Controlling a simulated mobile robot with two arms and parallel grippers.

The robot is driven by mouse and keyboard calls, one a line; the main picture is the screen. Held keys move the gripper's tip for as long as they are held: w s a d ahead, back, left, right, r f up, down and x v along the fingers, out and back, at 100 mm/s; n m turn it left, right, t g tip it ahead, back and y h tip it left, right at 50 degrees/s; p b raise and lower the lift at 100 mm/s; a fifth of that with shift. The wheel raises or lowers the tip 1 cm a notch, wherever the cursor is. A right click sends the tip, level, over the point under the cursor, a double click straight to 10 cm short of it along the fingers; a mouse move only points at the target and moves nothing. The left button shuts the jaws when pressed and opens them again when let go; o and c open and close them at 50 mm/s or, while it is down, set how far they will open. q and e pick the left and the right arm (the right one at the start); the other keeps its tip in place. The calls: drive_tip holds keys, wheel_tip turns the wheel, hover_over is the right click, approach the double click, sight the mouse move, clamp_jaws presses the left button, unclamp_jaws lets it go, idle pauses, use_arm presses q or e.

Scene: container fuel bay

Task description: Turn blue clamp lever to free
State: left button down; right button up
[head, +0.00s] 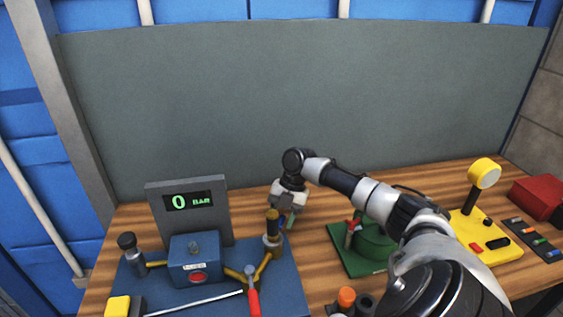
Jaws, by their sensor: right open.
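My right gripper (287,208) points down behind the brass fitting with the dark top (272,232), near the back right corner of the blue board (290,290). It is open. A small blue piece (282,220) shows between the fitting and the gripper fingers; it may be the blue clamp lever, but it is too small and too covered to tell its position. I cannot tell whether the fingers touch it. A small green bit shows beside the fingertips. My left gripper is not in view.
A display (187,202) reads 0 BAR behind a blue box (194,262). A red-handled lever (253,302) and a pale rod lie in front. A green unit (370,246) and a yellow joystick base (484,236) stand right. A grey panel (300,90) closes the back.

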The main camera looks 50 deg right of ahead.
drive_tip(key=shift+d+r, duration=0.25)
drive_tip(key=shift+r, duration=0.1)
drive_tip(key=b+v, duration=0.2)
drive_tip(key=v, duration=0.8)
